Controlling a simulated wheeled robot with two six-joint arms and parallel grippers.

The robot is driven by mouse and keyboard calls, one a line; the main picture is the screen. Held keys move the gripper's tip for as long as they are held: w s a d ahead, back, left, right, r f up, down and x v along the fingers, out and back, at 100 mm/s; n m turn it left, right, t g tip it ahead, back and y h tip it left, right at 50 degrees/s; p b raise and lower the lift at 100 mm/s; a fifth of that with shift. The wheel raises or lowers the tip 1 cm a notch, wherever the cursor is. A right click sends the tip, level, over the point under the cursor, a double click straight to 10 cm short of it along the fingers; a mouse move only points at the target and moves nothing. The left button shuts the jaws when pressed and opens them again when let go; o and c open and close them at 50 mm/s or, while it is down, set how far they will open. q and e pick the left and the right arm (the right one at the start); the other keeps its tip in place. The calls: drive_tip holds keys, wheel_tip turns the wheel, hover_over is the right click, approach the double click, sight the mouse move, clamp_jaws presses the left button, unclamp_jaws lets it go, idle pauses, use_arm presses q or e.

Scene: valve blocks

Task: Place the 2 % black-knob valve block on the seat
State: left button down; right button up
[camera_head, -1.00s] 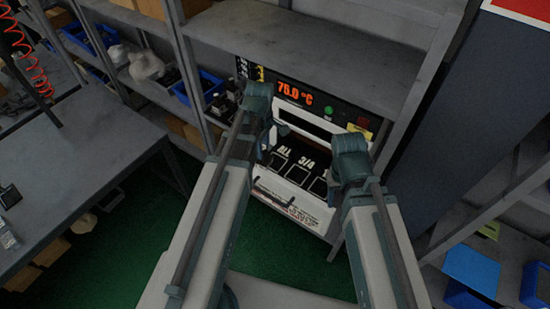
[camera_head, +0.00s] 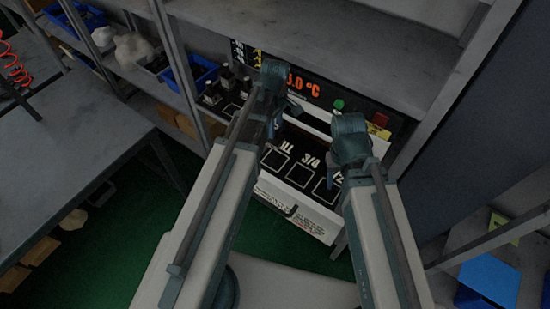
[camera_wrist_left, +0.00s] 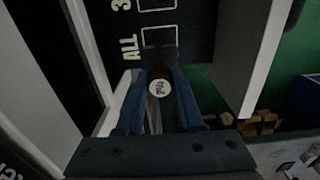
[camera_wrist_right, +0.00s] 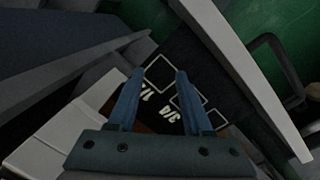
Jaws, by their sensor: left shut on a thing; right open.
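My left gripper (camera_wrist_left: 160,85) is shut on a dark valve block (camera_wrist_left: 159,62) with a round white label (camera_wrist_left: 159,87). The label's text is too small to read surely, and the block's far end is dark. In the head view my left gripper (camera_head: 273,125) hangs at the left part of the machine front, and the held block is mostly hidden there. The black seat panel (camera_head: 291,172) has white outlined squares marked ALL, 3/4 and 1/2. In the left wrist view the block overlaps the ALL square's area. My right gripper (camera_wrist_right: 160,75) is open and empty, above the panel's 1/2 end.
Several dark valve blocks (camera_head: 211,94) stand left of the machine. A temperature display (camera_head: 303,84), a green button (camera_head: 339,104) and a red one (camera_head: 381,119) sit above the panel. Shelf boards (camera_head: 320,50) overhang it. A grey table (camera_head: 70,150) stands at left.

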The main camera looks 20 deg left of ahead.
use_arm(q)
drive_tip(key=shift+s+f+b, duration=0.15)
drive_tip(key=shift+f+b, duration=0.35)
wheel_tip(320, 180, down, 9)
drive_tip(key=b, duration=0.9)
drive_tip(key=shift+f, duration=0.1)
use_arm(e)
wheel_tip(320, 180, down, 10)
drive_tip(key=shift+f, duration=0.1)
drive_tip(key=shift+s, duration=0.1)
use_arm(q)
drive_tip(key=c, duration=0.5)
unclamp_jaws()
drive_tip(key=shift+c, duration=0.2)
